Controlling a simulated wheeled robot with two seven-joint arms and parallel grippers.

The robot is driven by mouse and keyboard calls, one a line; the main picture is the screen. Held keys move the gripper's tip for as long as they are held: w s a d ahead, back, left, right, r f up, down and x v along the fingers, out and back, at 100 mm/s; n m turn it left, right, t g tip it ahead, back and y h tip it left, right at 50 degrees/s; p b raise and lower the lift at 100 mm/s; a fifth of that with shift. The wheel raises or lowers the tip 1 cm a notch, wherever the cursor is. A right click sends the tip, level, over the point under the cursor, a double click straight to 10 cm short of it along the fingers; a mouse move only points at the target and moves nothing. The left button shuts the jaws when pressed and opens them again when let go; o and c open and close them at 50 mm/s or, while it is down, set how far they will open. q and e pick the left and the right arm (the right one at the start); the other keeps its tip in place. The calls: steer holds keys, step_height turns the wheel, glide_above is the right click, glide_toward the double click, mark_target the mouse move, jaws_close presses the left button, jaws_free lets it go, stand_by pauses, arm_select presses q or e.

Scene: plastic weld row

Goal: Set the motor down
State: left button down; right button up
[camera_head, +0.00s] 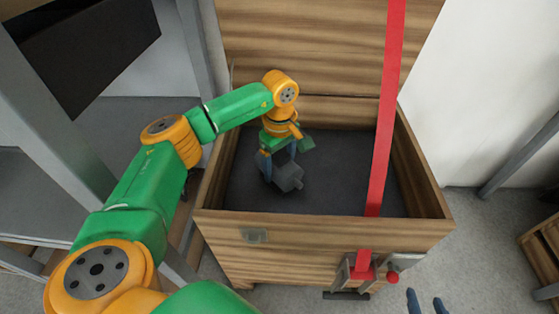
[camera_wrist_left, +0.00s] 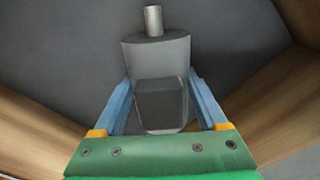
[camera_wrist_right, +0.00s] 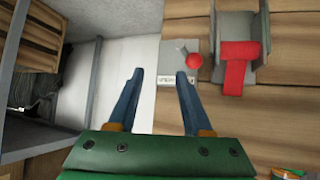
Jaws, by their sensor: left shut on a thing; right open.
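The motor (camera_head: 287,177) is a dark grey block with a short shaft. It is inside the open wooden crate (camera_head: 325,227), low over the dark floor of the crate, towards the left side. My left gripper (camera_head: 278,166) is shut on the motor. In the left wrist view the motor (camera_wrist_left: 158,75) sits between the two blue fingers, with its silver shaft pointing away. I cannot tell whether the motor touches the crate floor. My right gripper (camera_wrist_right: 160,85) is open and empty, outside the crate in front of a wooden wall with a latch.
A red strap (camera_head: 387,110) runs from the raised lid (camera_head: 320,45) across the crate to a buckle (camera_head: 363,270) with a red knob at the front. The crate floor (camera_head: 345,170) is clear to the right of the motor. Grey metal frames stand at the left.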

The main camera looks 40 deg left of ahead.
mark_target(279, 154)
arm_select(q)
steer(key=shift+f, duration=0.1)
arm_select(e)
steer(key=shift+w+a+r+t, duration=0.1)
steer(key=shift+w+r+t, duration=0.2)
steer(key=shift+w+r, duration=0.15)
arm_select(q)
steer(key=shift+f, duration=0.1)
arm_select(e)
steer(key=shift+r, duration=0.15)
arm_select(q)
jaws_free()
